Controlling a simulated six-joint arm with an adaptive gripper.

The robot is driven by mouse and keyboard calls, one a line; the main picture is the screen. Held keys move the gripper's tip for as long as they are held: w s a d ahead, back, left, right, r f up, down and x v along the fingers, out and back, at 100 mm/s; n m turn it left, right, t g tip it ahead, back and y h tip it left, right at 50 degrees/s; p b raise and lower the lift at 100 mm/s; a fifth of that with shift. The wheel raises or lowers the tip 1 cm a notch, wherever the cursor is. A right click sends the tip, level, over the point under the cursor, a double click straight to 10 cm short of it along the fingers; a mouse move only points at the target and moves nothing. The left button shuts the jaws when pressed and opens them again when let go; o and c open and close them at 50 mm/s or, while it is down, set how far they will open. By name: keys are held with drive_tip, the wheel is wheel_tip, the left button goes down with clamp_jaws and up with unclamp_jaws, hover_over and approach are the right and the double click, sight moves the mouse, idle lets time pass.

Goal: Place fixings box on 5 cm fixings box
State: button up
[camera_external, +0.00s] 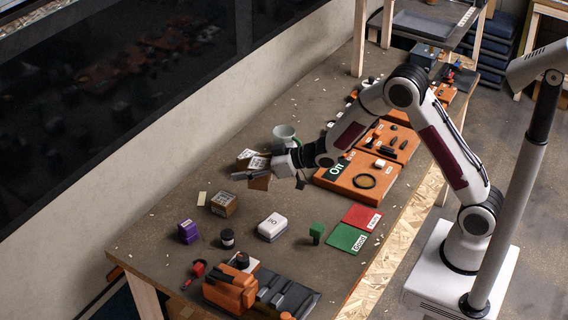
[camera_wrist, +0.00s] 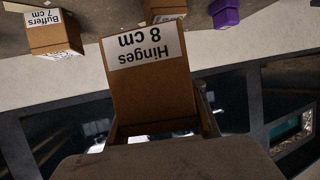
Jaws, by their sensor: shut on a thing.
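My gripper (camera_external: 262,173) is shut on a brown cardboard box (camera_external: 260,183). In the wrist view this box (camera_wrist: 150,85) has a white label reading "Hinges 8 cm", shown upside down. It is held above the table. Another brown box with a white label (camera_external: 223,204) stands on the table in front of and left of the gripper. Probably the same box is cut off at the top of the wrist view (camera_wrist: 166,8), its label unreadable. A box labelled "Buffers 7 cm" (camera_wrist: 54,38) is at the wrist view's upper left. No 5 cm label is readable.
A purple block (camera_external: 189,232), a black-lidded jar (camera_external: 227,239), a white box (camera_external: 271,227) and a green block (camera_external: 316,232) stand nearby. A pale mug (camera_external: 284,135) is behind the gripper. Orange cases (camera_external: 358,178) lie to the right.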

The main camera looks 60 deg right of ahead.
drive_tip(key=w+a+r+y, duration=0.1)
drive_tip(key=w+a+r, duration=0.3)
drive_tip(key=w, duration=0.5)
drive_tip(key=a, duration=0.2)
drive_tip(key=shift+w+a+r+n, duration=0.3)
drive_tip(key=shift+w+r+n, duration=0.1)
wheel_tip(320, 180, down, 6)
drive_tip(key=shift+f, duration=0.15)
idle(0.6)
drive_tip(key=shift+f, duration=1.85)
drive_tip(key=shift+f, duration=0.1)
